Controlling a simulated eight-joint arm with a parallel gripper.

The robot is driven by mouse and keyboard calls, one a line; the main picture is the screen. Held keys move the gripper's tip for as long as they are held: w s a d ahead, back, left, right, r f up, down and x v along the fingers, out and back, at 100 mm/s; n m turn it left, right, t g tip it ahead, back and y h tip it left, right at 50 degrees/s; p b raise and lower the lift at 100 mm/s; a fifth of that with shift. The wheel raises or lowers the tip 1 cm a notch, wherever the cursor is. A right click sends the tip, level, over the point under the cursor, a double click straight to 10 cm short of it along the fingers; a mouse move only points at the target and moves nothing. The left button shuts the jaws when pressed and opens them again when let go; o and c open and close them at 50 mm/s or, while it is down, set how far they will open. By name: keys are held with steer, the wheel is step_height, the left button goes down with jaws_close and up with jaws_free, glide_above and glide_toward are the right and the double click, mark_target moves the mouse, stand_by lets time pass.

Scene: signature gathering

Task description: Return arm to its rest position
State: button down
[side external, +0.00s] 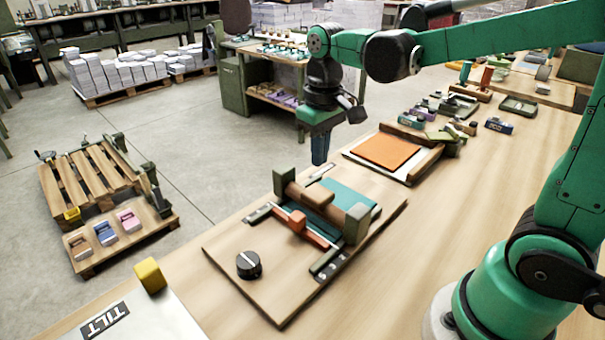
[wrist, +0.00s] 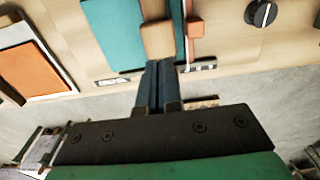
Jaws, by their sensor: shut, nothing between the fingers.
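My gripper (side external: 319,150) hangs from my green arm in the side external view, pointing down above the far edge of the bench. Its blue fingers are together with nothing between them. In the wrist view, the shut fingers (wrist: 157,85) point toward the fixture board. The board (side external: 285,305) carries a wooden roller, teal plates (side external: 345,197), an orange-red block (side external: 297,221) and a black dial (side external: 249,264). The gripper appears above the fixture and apart from it. The exact height is hard to tell.
An orange pad (side external: 386,151) lies in a frame on the bench to the right. Small parts (side external: 430,110) crowd the far bench. Pallets (side external: 85,180) stand on the floor.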

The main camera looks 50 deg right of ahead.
steer(key=shift+s+a+f+t, duration=0.1)
steer(key=shift+s+a+t, duration=0.3)
steer(key=shift+s+t, duration=0.6)
steer(key=shift+s+a+r+t, duration=0.1)
steer(key=shift+s+a+t, duration=0.45)
steer(key=shift+t, duration=0.7)
steer(key=shift+s+a+f+t, duration=0.1)
steer(key=shift+s+a+t, duration=0.15)
steer(key=shift+s+t, duration=0.85)
steer(key=c, duration=1.5)
jaws_free()
steer(key=shift+w, duration=0.1)
